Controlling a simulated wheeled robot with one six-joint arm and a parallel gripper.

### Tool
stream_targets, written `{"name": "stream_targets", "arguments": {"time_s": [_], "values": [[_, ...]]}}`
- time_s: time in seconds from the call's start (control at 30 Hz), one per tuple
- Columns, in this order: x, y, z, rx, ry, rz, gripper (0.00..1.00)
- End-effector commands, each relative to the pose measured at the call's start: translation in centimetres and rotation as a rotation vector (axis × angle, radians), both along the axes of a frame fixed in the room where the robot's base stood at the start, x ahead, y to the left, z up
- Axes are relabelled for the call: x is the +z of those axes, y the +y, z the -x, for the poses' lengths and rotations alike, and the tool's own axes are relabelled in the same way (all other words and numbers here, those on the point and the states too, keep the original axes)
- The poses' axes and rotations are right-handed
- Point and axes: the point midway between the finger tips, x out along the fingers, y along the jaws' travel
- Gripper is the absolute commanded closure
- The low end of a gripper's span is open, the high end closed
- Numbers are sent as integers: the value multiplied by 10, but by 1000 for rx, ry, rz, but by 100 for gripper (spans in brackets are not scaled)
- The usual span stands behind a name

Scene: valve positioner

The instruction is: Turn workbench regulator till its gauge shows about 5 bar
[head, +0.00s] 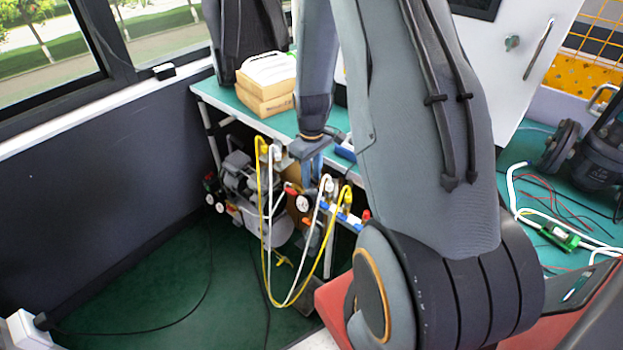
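A small round gauge with a white face (302,203) shows below the front edge of the green workbench (222,97), among the fittings and hoses. Its needle and numbers are too small to read. A red part sits just to its upper left; I cannot tell whether it belongs to the regulator. The regulator's knob cannot be made out clearly. My gripper (311,160) points down at the bench's front edge, just above the gauge and fittings. Its fingers are small and partly merge with what is behind, so their opening and any contact are unclear.
Yellow and white hoses (266,230) hang in loops below my gripper. A compressor (236,180) with its own small gauges stands under the bench. A large valve (592,150) stands at right. Green floor is open at left.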

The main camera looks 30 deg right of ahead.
Motion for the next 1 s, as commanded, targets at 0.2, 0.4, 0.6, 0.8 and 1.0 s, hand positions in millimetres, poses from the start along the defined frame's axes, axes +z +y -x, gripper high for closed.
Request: {"name": "stream_targets", "arguments": {"time_s": [0.2, 0.4, 0.6, 0.8, 1.0], "values": [[33, 0, -1, 0, -5, 2, 73], [56, 0, -1, 0, -3, 1, 73], [65, 0, 0, 0, 0, 0, 73], [65, 0, 0, 0, 0, 0, 73], [65, 0, 0, 0, 0, 0, 73]]}}
